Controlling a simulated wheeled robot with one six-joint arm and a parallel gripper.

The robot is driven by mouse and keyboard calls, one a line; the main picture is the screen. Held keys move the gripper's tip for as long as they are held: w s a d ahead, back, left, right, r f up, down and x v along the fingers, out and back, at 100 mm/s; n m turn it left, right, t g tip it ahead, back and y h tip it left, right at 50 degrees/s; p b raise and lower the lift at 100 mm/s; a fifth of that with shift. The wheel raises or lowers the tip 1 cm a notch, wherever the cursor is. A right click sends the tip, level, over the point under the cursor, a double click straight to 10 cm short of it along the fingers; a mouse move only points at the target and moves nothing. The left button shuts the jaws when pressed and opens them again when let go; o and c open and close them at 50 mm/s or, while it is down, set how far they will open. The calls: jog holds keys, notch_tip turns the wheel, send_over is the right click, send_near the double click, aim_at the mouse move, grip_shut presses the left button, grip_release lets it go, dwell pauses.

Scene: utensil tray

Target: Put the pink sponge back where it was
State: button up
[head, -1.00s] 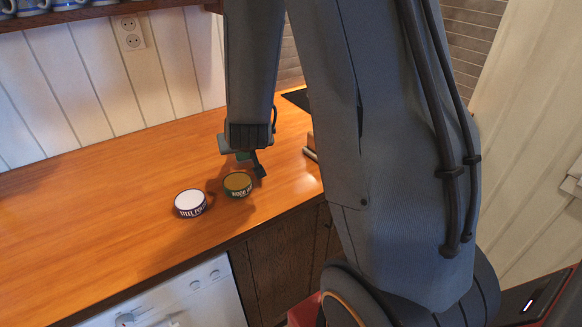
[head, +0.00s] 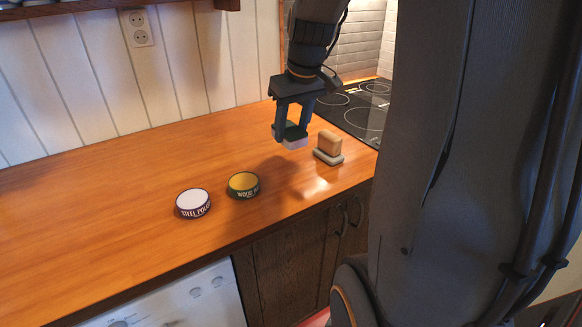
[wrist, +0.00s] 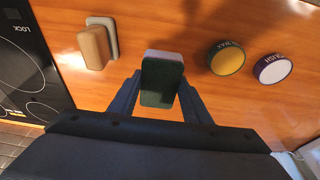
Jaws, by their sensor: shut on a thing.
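My gripper (head: 293,122) is shut on a sponge, held above the counter in the head view. The sponge (head: 295,142) has a dark green pad on top and a pale, pinkish body below. In the wrist view the green face of the sponge (wrist: 160,82) fills the space between the fingers, with a pale edge showing at its far end. The sponge is apart from the counter, to the left of a wooden block on a grey base (head: 328,145) in the head view.
A yellow-topped tin (head: 243,184) labelled wood and a white-topped steel polish tin (head: 193,203) stand on the orange wooden counter (head: 110,200). A black hob (head: 362,112) lies at the right. The counter's left part is clear.

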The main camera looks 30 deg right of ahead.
notch_tip(320, 180, down, 9)
jog(key=shift+f+p, duration=0.1)
jog(key=shift+p, duration=0.4)
jog(key=o, duration=1.1)
jog(key=shift+o, duration=0.2)
jog(key=b+v, duration=0.1)
jog(key=v, duration=1.1)
